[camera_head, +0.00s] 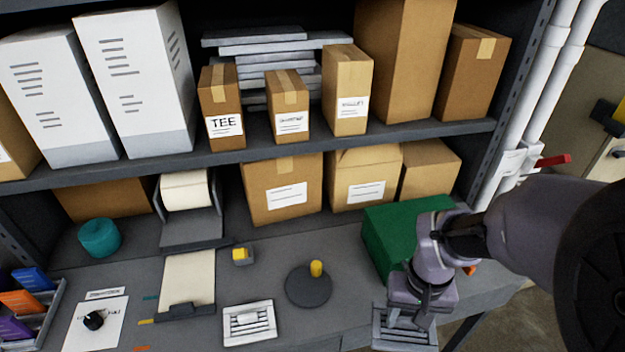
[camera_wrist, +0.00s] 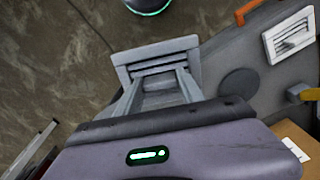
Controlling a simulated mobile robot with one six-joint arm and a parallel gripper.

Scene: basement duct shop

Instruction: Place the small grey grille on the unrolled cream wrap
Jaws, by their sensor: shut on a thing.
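The small grey grille (camera_head: 404,338) is a slatted rectangle at the bench's front right. My gripper (camera_head: 406,312) points down and is shut on it. In the wrist view the grille (camera_wrist: 157,52) sits at the tips of my gripper (camera_wrist: 158,88), over the bench's edge with floor beyond. I cannot tell its exact height. The unrolled cream wrap (camera_head: 188,275) lies flat on the bench at centre left, well left of my gripper. It runs down from a cream roll (camera_head: 185,190) on a grey stand, with a dark clip at its near end.
A white grille (camera_head: 250,322) lies between the wrap and my gripper; it also shows in the wrist view (camera_wrist: 290,35). A dark disc with a yellow knob (camera_head: 309,287), a small yellow block (camera_head: 242,256) and a green box (camera_head: 400,225) stand nearby. A loaded shelf (camera_head: 340,140) overhangs the back.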

